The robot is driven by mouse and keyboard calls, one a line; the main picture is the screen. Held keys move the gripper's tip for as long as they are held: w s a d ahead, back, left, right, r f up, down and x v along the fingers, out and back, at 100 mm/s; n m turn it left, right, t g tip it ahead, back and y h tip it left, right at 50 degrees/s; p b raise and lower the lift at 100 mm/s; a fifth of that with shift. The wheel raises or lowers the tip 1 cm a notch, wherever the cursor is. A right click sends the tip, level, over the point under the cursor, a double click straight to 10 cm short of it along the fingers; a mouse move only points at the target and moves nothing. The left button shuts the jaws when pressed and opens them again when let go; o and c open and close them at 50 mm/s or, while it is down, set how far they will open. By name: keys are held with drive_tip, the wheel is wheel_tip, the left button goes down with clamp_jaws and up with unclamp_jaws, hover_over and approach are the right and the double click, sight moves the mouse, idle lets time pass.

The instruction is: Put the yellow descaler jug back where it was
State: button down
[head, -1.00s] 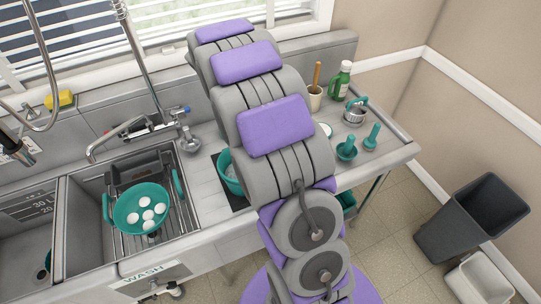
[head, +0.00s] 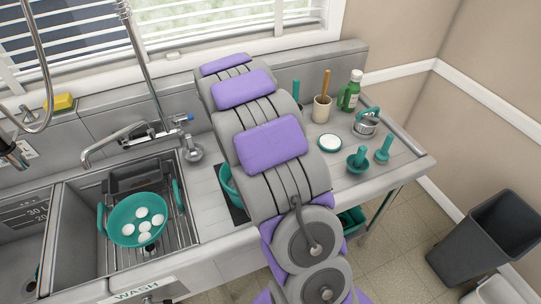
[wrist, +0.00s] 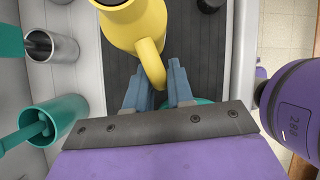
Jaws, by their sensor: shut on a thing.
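The yellow descaler jug (wrist: 128,22) shows at the top of the wrist view, its handle (wrist: 152,65) reaching down between my fingers. My gripper (wrist: 157,82) is shut on that handle. Part of the jug is cut off by the frame's top edge. A dark ribbed surface lies under it; I cannot tell whether the jug touches it. In the head view my own arm hides the jug and my gripper.
A teal pan with white discs (head: 138,219) lies over the sink at left. On the right counter stand a green bottle (head: 349,92), a beige cup (head: 322,109), a white dish (head: 329,143) and a metal pot (head: 366,124). A teal holder (wrist: 55,121) is left of my gripper.

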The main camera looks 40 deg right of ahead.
drive_tip(key=f, duration=0.2)
drive_tip(key=a+f+b, duration=0.1)
drive_tip(key=f, duration=0.1)
drive_tip(key=c, duration=1.4)
unclamp_jaws()
drive_tip(key=shift+r, duration=0.1)
drive_tip(key=shift+c, duration=0.2)
drive_tip(key=o, duration=0.5)
drive_tip(key=shift+d, duration=0.2)
drive_tip(key=shift+c, duration=0.2)
drive_tip(key=p+v, duration=0.3)
drive_tip(key=v, duration=0.9)
drive_tip(key=s+a+r+m+y, duration=0.2)
drive_tip(key=s+a+m, duration=0.3)
drive_tip(key=s, duration=0.6)
drive_tip(key=s+a+r+m+y, duration=0.2)
drive_tip(key=s+a+m, duration=0.4)
drive_tip(key=s, duration=0.5)
drive_tip(key=s+a+r+m+y, duration=0.1)
drive_tip(key=s+a+m, duration=0.5)
drive_tip(key=s, duration=0.6)
drive_tip(key=shift+a+r+y, duration=0.4)
drive_tip(key=shift+a+r, duration=0.3)
drive_tip(key=shift+a, duration=0.25)
